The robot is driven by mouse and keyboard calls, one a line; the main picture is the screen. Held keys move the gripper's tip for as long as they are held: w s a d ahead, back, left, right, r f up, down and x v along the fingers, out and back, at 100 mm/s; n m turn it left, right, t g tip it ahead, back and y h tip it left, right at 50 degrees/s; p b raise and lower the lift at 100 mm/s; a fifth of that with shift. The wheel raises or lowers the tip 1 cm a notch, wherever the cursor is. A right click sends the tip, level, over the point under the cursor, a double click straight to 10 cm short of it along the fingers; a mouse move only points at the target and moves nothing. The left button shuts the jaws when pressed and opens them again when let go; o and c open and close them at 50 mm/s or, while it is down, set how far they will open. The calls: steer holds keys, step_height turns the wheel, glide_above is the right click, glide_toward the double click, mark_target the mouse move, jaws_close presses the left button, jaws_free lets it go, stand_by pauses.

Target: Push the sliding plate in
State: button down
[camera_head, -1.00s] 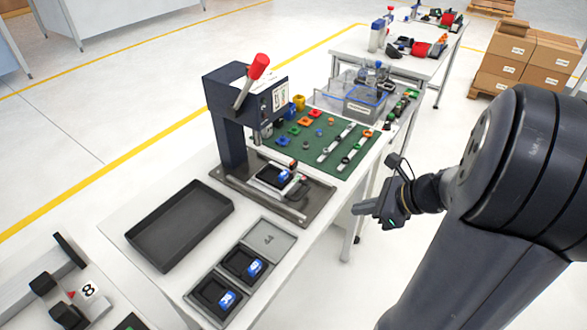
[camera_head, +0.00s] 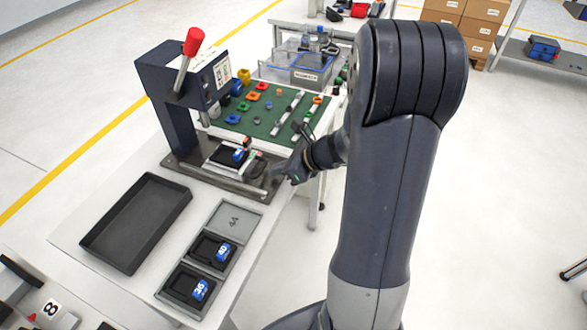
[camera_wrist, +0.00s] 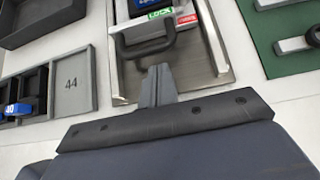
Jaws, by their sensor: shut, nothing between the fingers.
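The sliding plate (camera_head: 215,164) is a pale metal plate in the base of a dark lever press (camera_head: 172,110). It carries a black and blue part (camera_head: 238,155). In the wrist view the plate (camera_wrist: 128,78) has a black loop handle (camera_wrist: 126,48) on its near side, beside a green LOCK label (camera_wrist: 160,14). My gripper (camera_head: 284,174) is at the front edge of the press base in the head view. In the wrist view my shut, empty fingertips (camera_wrist: 157,72) are just short of the handle; I cannot tell if they touch it. The press's upper part is outside the wrist view.
An empty black tray (camera_head: 137,222) lies left of the press. A grey holder (camera_head: 236,220) marked 44, with two black and blue parts in it, lies in front. A green mat (camera_head: 262,118) with several small parts is behind. The floor right of my arm is mostly clear.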

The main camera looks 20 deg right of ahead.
mark_target(252, 164)
steer(key=shift+w+a+r, duration=0.1)
steer(key=shift+w+a, duration=0.25)
steer(key=w+a, duration=0.2)
steer(key=shift+w+a, duration=0.35)
steer(key=shift+a, duration=0.05)
steer(key=shift+w+a+r, duration=0.1)
steer(key=shift+w+a, duration=0.05)
steer(key=shift+w, duration=0.05)
